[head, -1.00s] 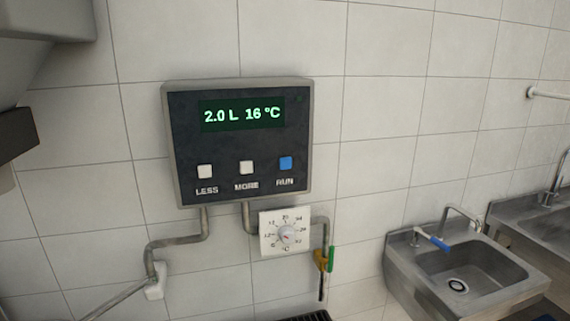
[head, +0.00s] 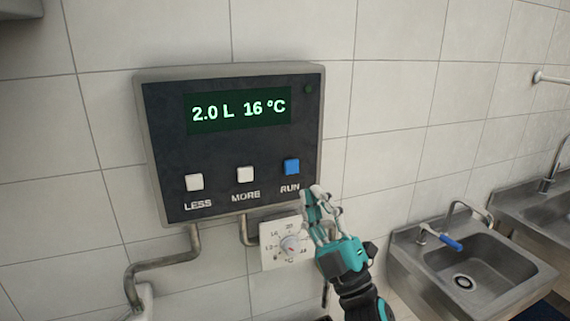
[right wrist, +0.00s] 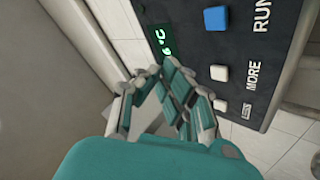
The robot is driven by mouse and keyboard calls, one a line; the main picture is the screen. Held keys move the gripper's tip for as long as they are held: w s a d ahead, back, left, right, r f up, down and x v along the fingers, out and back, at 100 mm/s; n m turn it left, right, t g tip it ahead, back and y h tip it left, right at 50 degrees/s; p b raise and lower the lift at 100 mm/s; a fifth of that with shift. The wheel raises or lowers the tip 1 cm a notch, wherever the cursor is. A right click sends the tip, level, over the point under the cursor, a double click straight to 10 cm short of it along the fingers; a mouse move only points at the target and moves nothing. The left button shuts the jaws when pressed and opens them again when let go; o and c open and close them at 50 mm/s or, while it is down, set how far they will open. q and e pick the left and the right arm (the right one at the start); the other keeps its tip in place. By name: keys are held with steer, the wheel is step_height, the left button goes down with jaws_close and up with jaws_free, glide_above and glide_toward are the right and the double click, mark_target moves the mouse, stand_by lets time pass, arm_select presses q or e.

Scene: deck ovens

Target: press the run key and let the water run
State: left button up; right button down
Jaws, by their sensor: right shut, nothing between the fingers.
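The control panel (head: 165,130) is a dark plate in a grey frame on the tiled wall. Its green display (head: 238,110) reads 2.0 L 16 °C. The blue RUN key (head: 292,167) is the rightmost of three; the white MORE key (head: 245,174) and white LESS key (head: 194,182) are to its left. My right gripper (head: 314,192) is shut and empty, just below and right of the RUN key, apart from it in the picture. In the right wrist view, the RUN key (right wrist: 215,18) lies beyond the fingers (right wrist: 165,75). My left gripper is not in view.
A white temperature dial (head: 291,244) sits below the panel, partly behind my right gripper. Grey pipes (head: 165,264) run under the panel. A steel sink (head: 470,270) with a blue-handled tap stands at the right. The wall above the panel is clear.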

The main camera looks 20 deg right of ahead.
mark_target(292, 167)
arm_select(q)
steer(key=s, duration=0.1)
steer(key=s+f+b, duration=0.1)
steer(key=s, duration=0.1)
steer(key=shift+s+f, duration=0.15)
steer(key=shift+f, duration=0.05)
arm_select(e)
steer(key=w, duration=0.8)
steer(key=shift+w+d, duration=0.2)
steer(key=shift+d, duration=0.05)
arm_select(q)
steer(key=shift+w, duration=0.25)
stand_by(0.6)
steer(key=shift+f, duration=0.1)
arm_select(e)
steer(key=shift+w, duration=0.15)
steer(key=shift+w, duration=0.25)
